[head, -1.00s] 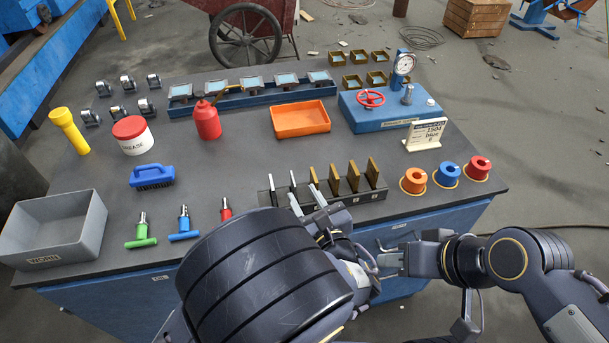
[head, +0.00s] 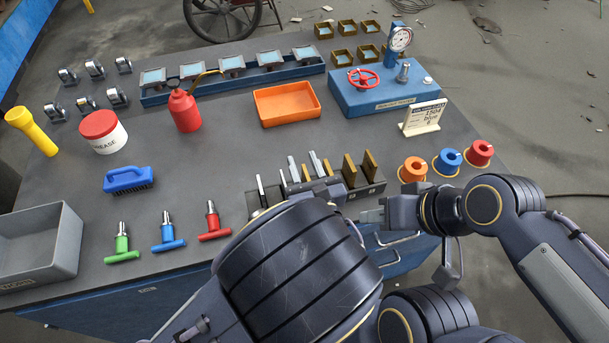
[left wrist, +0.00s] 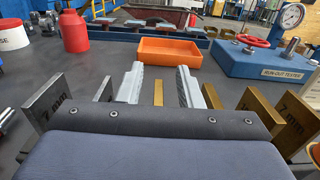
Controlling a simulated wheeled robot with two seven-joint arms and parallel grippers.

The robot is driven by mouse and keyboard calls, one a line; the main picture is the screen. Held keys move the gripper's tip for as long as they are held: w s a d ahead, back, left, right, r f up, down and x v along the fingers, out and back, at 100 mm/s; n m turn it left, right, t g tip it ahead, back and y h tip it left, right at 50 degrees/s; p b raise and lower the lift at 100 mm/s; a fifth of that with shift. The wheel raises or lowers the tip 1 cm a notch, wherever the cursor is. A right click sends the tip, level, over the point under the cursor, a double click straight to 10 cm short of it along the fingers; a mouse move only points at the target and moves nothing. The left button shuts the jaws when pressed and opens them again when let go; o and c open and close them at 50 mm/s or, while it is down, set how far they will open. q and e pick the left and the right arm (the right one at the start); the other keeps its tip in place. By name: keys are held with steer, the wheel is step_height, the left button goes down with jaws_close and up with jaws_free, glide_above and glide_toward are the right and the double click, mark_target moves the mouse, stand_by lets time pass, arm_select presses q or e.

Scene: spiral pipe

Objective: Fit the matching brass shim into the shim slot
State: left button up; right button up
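A dark rack (head: 376,188) at the bench's front edge holds a row of upright shims, grey ones at left and brass ones at right. Two brass shims (head: 370,165) stand clear of my arm. My left gripper (head: 305,167) reaches over the rack from the front. In the left wrist view its two pale fingers are apart, and a thin brass shim (left wrist: 158,93) shows in the gap, untouched as far as I see. A thick brass shim marked 7 mm (left wrist: 292,125) stands at right. My right gripper (head: 372,215) is empty near the front edge; its fingers look apart. I cannot make out the shim slot.
A blue run-out tester (head: 385,95) and a white card (head: 423,117) stand behind right. Orange, blue and red spools (head: 447,162) are right of the rack. An orange tray (head: 287,103) lies behind it. Three T-handled tools (head: 167,235) stand left.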

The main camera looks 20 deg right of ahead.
arm_select(q)
steer(key=shift+s+a+r, duration=0.1)
steer(key=shift+s, duration=0.2)
steer(key=shift+c, duration=1)
steer(key=shift+w, duration=0.1)
steer(key=c, duration=0.5)
jaws_close()
